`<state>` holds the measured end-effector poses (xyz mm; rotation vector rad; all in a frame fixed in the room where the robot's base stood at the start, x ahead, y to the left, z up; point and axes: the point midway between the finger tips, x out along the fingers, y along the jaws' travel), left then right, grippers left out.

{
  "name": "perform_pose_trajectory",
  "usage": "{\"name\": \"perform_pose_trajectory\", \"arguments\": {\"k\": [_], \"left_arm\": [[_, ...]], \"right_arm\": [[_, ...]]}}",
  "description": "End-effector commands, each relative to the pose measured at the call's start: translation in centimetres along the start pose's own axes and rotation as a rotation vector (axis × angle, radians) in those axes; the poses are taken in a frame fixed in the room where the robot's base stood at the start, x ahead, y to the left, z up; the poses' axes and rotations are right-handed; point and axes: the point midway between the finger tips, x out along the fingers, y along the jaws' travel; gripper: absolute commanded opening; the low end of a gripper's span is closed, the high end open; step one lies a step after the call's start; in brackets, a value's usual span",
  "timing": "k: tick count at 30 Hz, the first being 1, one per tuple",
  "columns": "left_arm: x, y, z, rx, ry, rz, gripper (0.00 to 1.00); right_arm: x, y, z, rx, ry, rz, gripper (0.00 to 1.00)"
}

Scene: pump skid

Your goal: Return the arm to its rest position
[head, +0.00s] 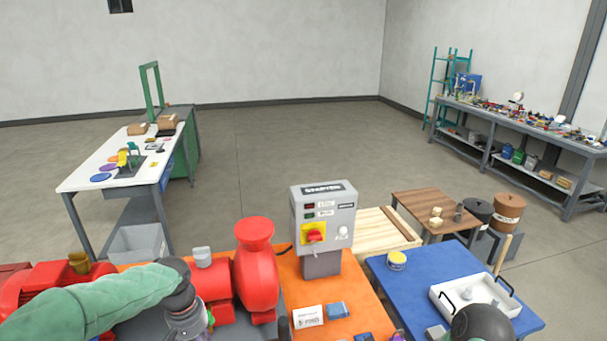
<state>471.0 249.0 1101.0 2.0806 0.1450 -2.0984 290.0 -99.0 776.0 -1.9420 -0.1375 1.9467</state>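My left arm, in a green sleeve, comes in from the left over the red pump (256,270). Its grey wrist end (186,316) is at the bottom edge, left of the pump's tall red part. The fingers of my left gripper cannot be made out there. My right gripper does not show. A dark rounded shape (480,326) at the bottom right covers part of the white tray (452,308); I cannot tell whether it is part of my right arm.
A yellow-and-white tub (397,260) stands on the blue table (415,282). Open floor lies beyond.

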Motion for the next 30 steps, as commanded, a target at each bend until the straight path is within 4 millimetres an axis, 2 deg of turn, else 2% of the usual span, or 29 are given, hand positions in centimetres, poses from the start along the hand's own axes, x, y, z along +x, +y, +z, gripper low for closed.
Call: {"name": "perform_pose_trajectory", "arguments": {"k": [8,11,15,21,25,30], "left_arm": [[8.7,2.9,0.8,0.047,-0.025,0.080,0.49],[13.2,4.3,1.9,0.062,-0.035,0.124,0.49],[20.5,6.4,4.6,0.072,-0.046,0.193,0.49],[29.2,8.4,10.0,0.053,-0.051,0.266,0.49],[33.6,9.0,14.1,0.030,-0.048,0.288,0.49],[36.9,9.1,18.2,0.006,-0.037,0.290,0.49]], "right_arm": [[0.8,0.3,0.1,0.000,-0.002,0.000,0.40],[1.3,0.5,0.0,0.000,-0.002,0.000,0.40],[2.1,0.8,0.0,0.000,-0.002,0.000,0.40],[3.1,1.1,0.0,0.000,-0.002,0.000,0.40],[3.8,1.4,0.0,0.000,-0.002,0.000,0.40],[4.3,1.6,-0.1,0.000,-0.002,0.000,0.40]]}}
